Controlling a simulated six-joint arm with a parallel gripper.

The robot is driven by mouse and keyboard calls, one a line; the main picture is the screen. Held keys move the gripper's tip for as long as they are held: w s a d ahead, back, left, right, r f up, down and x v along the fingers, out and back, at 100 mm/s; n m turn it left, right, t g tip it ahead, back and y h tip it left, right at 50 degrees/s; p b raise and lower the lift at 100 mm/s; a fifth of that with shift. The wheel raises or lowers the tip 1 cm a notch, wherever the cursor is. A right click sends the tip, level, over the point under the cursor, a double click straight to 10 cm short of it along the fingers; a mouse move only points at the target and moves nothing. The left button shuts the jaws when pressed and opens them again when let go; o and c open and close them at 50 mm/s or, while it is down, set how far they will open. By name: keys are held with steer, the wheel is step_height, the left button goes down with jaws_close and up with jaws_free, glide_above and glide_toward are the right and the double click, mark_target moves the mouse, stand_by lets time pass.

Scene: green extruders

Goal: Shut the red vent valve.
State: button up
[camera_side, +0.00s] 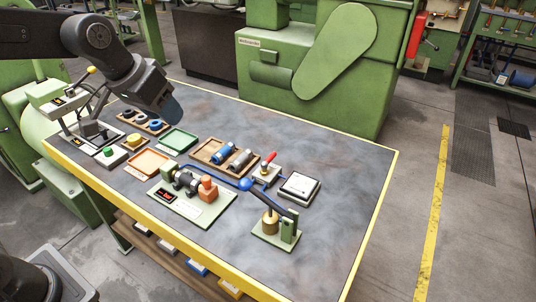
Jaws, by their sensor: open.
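A wooden tray (205,158) with blue and grey cylinders lies left of the valve. The bench's right side is clear.

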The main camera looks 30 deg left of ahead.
steer(key=w+d+f, duration=0.2)
steer(key=w+f, duration=0.3)
steer(key=w, duration=0.6)
steer(key=h, duration=0.1)
glide_toward(270, 156)
steer(key=x, duration=0.8)
steer(key=shift+w+f, duration=0.15)
steer(key=shift+f, duration=0.2)
steer(key=shift+c, duration=0.3)
jaws_close()
